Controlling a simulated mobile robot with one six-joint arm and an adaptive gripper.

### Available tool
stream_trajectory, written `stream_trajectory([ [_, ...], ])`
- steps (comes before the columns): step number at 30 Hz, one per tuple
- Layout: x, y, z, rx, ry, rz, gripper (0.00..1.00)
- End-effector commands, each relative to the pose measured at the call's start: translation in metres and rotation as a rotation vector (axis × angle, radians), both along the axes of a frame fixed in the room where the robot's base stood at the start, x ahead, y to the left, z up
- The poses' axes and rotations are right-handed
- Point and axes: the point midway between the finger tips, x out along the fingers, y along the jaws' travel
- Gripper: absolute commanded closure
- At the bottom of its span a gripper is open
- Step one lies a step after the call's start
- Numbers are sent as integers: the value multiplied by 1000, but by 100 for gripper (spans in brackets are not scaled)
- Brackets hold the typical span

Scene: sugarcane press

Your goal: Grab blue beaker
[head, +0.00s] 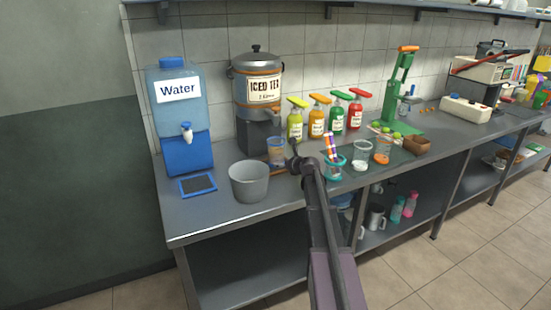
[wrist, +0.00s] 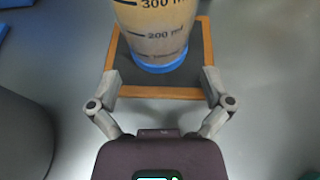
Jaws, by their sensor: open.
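The blue beaker (head: 277,148) stands upright under the front of the iced tea dispenser (head: 257,88). In the wrist view the beaker (wrist: 157,30) is clear-walled with a blue base and dark volume marks, and looks amber-brown inside; its top is cut off by the picture edge. It stands on a dark mat with a wooden frame (wrist: 160,92). My gripper (wrist: 160,82) is open and empty, its fingers spread to either side just short of the beaker's base. In the head view my gripper (head: 297,160) is just right of the beaker, partly hidden by my arm.
A grey bucket (head: 249,184) stands close at the left, its side showing in the wrist view (wrist: 20,135). A blue water dispenser (head: 184,120) is farther left. Several pump bottles (head: 335,117) stand behind right, and more beakers (head: 362,158) stand to the right on the counter.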

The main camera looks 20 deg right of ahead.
Motion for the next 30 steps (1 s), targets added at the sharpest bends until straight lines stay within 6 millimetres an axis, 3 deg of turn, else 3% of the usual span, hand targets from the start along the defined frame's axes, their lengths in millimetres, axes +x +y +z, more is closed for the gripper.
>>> stream_trajectory([
  [14,5,0,-2,0,0,0,0],
  [30,49,5,-21,0,0,-1,0],
])
